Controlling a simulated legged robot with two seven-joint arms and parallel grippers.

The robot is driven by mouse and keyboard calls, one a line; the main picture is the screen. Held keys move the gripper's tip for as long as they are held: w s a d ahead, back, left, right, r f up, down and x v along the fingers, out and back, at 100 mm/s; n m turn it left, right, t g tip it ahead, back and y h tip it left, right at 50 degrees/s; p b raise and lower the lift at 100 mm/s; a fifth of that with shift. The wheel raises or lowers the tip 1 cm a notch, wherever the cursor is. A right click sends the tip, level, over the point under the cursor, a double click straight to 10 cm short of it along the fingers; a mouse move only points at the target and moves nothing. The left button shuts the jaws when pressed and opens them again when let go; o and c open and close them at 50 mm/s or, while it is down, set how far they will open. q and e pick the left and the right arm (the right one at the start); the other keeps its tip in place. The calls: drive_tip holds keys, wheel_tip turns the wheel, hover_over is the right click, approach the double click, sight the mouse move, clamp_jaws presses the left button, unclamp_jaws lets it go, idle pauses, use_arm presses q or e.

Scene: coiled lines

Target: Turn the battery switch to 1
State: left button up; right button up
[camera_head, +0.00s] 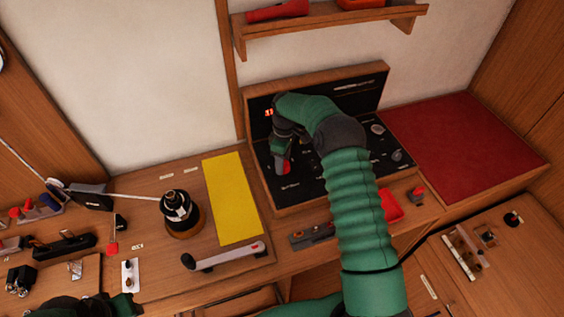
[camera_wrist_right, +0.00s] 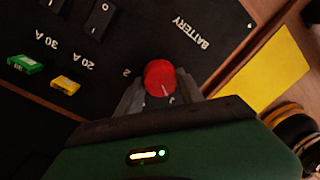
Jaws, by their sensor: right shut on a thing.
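The battery switch is a round red knob (camera_wrist_right: 159,77) on a black panel (camera_wrist_right: 100,75), beside the word BATTERY, which appears upside down in the right wrist view. My right gripper (camera_wrist_right: 160,92) is shut on the knob, one finger on each side. A pale line on the knob's near side points toward the gripper, close to a small white mark between the fingers. A 2 is printed left of the knob. In the head view my right gripper (camera_head: 281,160) is at the panel's left part, with some red showing at its tip. Only dark green of my left arm shows at the bottom left edge.
Other switches and green and yellow fuses (camera_wrist_right: 65,80) sit on the panel. A yellow mat (camera_head: 232,200) and a black-topped round object (camera_head: 178,210) are left of it. A red pad (camera_head: 460,150) lies right. A shelf (camera_head: 330,17) hangs above.

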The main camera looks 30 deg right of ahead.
sight(286, 161)
drive_tip(key=shift+d+r, duration=0.15)
drive_tip(key=shift+d, duration=0.05)
drive_tip(key=o, duration=1.1)
drive_tip(key=shift+o, duration=1.3)
drive_tip(key=shift+s, duration=0.15)
drive_tip(key=shift+w+r, duration=0.2)
drive_tip(key=shift+r, duration=0.15)
wheel_tip(286, 161, up, 16)
drive_tip(key=d+b, duration=0.1)
drive_tip(key=shift+w+b, duration=0.2)
drive_tip(key=shift+b, duration=0.1)
